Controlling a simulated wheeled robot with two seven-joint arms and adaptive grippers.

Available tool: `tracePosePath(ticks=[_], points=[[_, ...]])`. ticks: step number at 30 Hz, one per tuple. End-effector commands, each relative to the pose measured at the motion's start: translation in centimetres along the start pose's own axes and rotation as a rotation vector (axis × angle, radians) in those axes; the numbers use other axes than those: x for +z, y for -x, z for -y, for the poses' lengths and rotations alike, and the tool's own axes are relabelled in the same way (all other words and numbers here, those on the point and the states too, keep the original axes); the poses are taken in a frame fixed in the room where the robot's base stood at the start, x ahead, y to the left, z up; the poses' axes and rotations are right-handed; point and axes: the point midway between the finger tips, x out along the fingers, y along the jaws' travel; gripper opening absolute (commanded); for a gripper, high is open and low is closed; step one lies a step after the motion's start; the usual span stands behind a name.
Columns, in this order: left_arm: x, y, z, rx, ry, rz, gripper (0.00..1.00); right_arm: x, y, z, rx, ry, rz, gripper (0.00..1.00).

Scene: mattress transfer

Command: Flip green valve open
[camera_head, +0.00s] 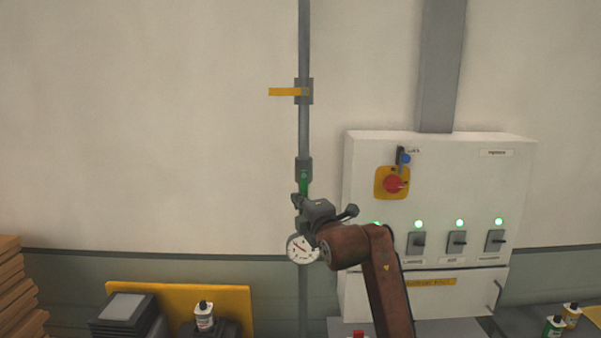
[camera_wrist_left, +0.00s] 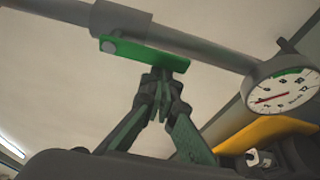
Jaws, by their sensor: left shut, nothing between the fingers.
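The green valve handle (camera_head: 304,184) is on the vertical grey pipe (camera_head: 304,135), below a grey valve body (camera_head: 304,166). It lies roughly along the pipe. In the left wrist view the green handle (camera_wrist_left: 140,54) spans the picture just beyond my fingertips. My left gripper (camera_head: 303,203) is at the handle's lower end and hides part of it. In the left wrist view the gripper (camera_wrist_left: 160,97) is shut and empty, its tips close against the handle's end; I cannot tell whether they touch. My right gripper is out of view.
A round gauge (camera_head: 301,249) is on the pipe just below my gripper. A yellow handle (camera_head: 287,92) sticks out left, higher up. A white control box (camera_head: 455,180) with switches and a red knob (camera_head: 394,184) stands right. The wall left of the pipe is clear.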

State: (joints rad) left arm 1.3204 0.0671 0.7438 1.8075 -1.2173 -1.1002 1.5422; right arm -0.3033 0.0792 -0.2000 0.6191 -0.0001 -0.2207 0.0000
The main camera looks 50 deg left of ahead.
Motion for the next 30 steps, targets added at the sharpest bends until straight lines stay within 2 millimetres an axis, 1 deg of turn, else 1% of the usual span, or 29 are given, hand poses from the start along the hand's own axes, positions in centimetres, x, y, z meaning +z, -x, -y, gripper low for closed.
tracePosePath(ticks=[5, 19, 23, 27, 29, 30], points=[[-0.6, -0.2, 0.0, -0.005, 0.017, -0.008, 0.0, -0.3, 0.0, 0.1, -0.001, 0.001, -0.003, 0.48], [-0.5, -0.2, 0.0, -0.005, 0.016, -0.005, 0.0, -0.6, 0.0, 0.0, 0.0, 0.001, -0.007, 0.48], [-1.2, -0.7, -0.1, -0.005, 0.018, -0.003, 0.0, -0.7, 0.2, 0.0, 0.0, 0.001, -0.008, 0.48], [-2.7, -1.6, -0.2, -0.005, 0.021, 0.001, 0.0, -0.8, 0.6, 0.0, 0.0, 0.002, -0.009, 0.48], [-2.2, 0.0, 0.1, -0.003, 0.019, 0.011, 0.0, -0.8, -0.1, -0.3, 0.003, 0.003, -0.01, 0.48], [-2.3, 1.0, 0.1, -0.003, 0.02, 0.01, 0.0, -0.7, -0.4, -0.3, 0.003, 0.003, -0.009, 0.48]])
